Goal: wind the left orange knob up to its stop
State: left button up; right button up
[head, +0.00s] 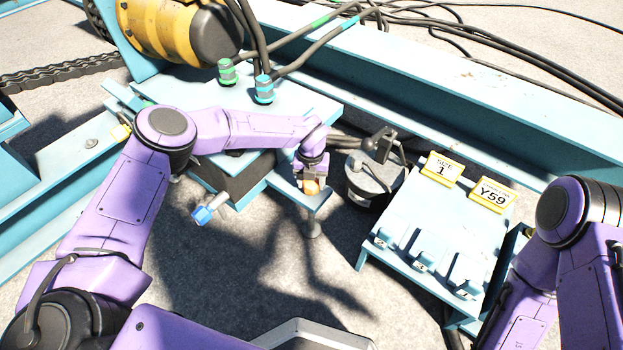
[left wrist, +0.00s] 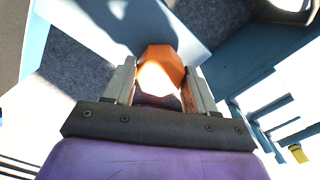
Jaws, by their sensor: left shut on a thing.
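The orange knob (head: 311,187) sits at the front end of a light blue bracket, near the middle of the head view. My left gripper (head: 311,177) reaches it from above and is shut on it. In the left wrist view the knob (left wrist: 160,72) shows as a faceted orange piece between the two fingers of my left gripper (left wrist: 160,88). The fingers hide its sides, and strong light washes out part of its face. My right arm shows at the right edge of the head view, but its gripper is out of the picture.
A blue-handled valve (head: 208,209) sticks out left of the knob. A round grey pot (head: 374,178) with a black handle stands to the right. A light blue stand (head: 402,232) holds several blocks and yellow tags. Black cables (head: 470,30) run along the back.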

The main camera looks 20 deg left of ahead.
pick_arm(q)
jog(key=shift+n+p, duration=0.3)
jog(key=shift+n, duration=1.6)
jog(key=o, duration=1)
notch_tip(320, 180, up, 10)
jog(key=p, duration=0.3)
jog(key=shift+r, duration=0.25)
